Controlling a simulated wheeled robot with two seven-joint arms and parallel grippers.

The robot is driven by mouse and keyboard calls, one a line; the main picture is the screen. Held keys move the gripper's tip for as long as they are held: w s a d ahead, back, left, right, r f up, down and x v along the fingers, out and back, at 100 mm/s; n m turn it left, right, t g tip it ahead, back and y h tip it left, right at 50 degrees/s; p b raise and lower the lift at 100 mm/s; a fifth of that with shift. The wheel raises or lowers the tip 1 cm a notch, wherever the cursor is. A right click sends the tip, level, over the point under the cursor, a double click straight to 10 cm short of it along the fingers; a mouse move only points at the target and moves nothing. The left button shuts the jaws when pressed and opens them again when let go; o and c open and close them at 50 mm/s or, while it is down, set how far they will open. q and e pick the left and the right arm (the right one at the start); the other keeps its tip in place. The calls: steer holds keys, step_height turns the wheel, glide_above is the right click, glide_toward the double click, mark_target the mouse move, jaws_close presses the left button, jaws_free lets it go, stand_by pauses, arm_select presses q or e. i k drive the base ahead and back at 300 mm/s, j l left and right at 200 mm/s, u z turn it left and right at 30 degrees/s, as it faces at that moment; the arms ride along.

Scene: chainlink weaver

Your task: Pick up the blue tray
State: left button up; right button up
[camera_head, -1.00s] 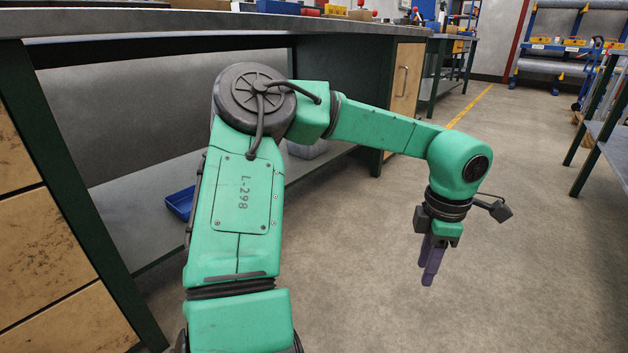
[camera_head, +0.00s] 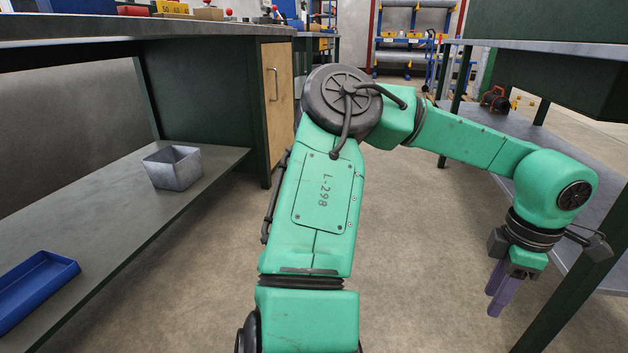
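The blue tray (camera_head: 36,285) is a shallow rectangular tray on the grey lower shelf of the left workbench, at the bottom left of the head view. The picture's left edge cuts off part of it. My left gripper (camera_head: 493,303) hangs at the lower right with its purple fingers pointing down. It is far from the tray, with my green arm between them. The fingers overlap in this view, so their gap does not show. My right gripper is out of view.
A grey metal bin (camera_head: 172,167) stands further back on the same lower shelf (camera_head: 118,205). The benchtop (camera_head: 120,27) overhangs this shelf. Another workbench (camera_head: 560,150) stands at the right, its post close to my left gripper. Concrete floor (camera_head: 225,260) lies open between the benches.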

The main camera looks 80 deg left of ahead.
mark_target(26, 288)
steer(key=j+u, duration=0.6)
steer(key=u, duration=0.2)
steer(key=i+j+u, duration=0.1)
steer(key=j+u, duration=0.15)
steer(key=u, duration=0.15)
steer(key=j+u, duration=0.1)
steer(key=u, duration=0.35)
steer(key=k+j+u, duration=0.1)
steer(key=u, duration=0.3)
steer(key=j+u, duration=0.2)
steer(key=u, duration=0.25)
steer(key=j+u, duration=0.2)
steer(key=u, duration=0.25)
steer(key=j+u, duration=0.15)
steer(key=u, duration=0.3)
